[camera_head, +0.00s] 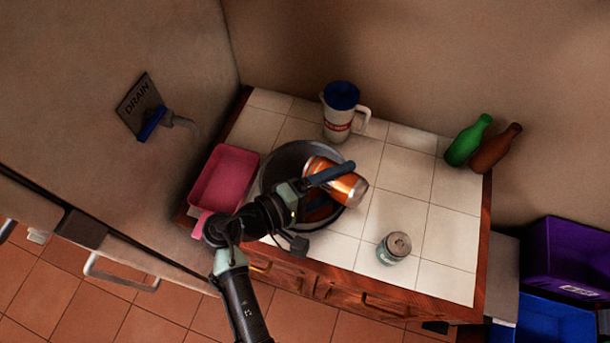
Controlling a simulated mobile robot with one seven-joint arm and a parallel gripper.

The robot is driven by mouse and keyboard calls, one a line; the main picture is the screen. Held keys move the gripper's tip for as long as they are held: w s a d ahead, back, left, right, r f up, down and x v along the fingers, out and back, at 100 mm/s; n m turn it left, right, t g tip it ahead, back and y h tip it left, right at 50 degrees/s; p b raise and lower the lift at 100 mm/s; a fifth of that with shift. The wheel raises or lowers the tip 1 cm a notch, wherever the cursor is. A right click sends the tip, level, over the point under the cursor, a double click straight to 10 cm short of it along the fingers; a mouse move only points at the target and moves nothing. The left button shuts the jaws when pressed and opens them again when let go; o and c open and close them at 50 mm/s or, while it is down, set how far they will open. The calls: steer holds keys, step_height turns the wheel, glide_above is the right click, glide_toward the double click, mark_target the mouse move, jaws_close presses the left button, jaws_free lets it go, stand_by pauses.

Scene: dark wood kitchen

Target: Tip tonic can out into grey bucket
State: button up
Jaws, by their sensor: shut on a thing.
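My gripper (328,180) is shut on an orange can (338,186) with silver ends. The can is tilted nearly on its side above the grey bucket (276,158), with one end over the opening and the other past the right rim. Its label is too small to read. My arm hides the bucket's front left.
A pale can (394,248) stands upright on the tiled counter (428,215), right of the bucket. A pink tray (226,180) is at left, a blue-lidded jug (340,110) behind. Green (467,141) and brown bottles (495,149) stand at the back right. Purple (570,258) and blue crates (555,322) are off the counter.

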steer(key=shift+w+a+f+n+h+b, duration=0.2)
steer(key=shift+f+n+h+b, duration=0.35)
steer(key=shift+n, duration=0.35)
stand_by(0.8)
steer(key=shift+w+a+r+n+h, duration=0.1)
steer(key=shift+a+r+n+h, duration=0.1)
steer(key=shift+r+n+h, duration=0.3)
stand_by(0.5)
steer(key=shift+w+a+r+n+p, duration=0.1)
steer(key=shift+n+p, duration=0.1)
steer(key=shift+n, duration=0.2)
steer(key=shift+a+r+n+p, duration=0.1)
steer(key=shift+n+p, duration=0.05)
steer(key=shift+n, duration=0.25)
steer(key=shift+r+t+h, duration=0.1)
steer(key=shift+t+h, duration=0.15)
steer(key=shift+t, duration=0.05)
steer(key=shift+w+a+r+n+h, duration=0.15)
steer(key=shift+a+r+n+h, duration=0.05)
steer(key=shift+n, duration=0.35)
steer(key=shift+w+a+r+n+h, duration=0.15)
steer(key=shift+a+n+h, duration=0.05)
steer(key=shift+n, duration=0.35)
steer(key=shift+w+a+r+n+t, duration=0.1)
steer(key=shift+a+n+t, duration=0.1)
steer(key=shift+n+t, duration=0.3)
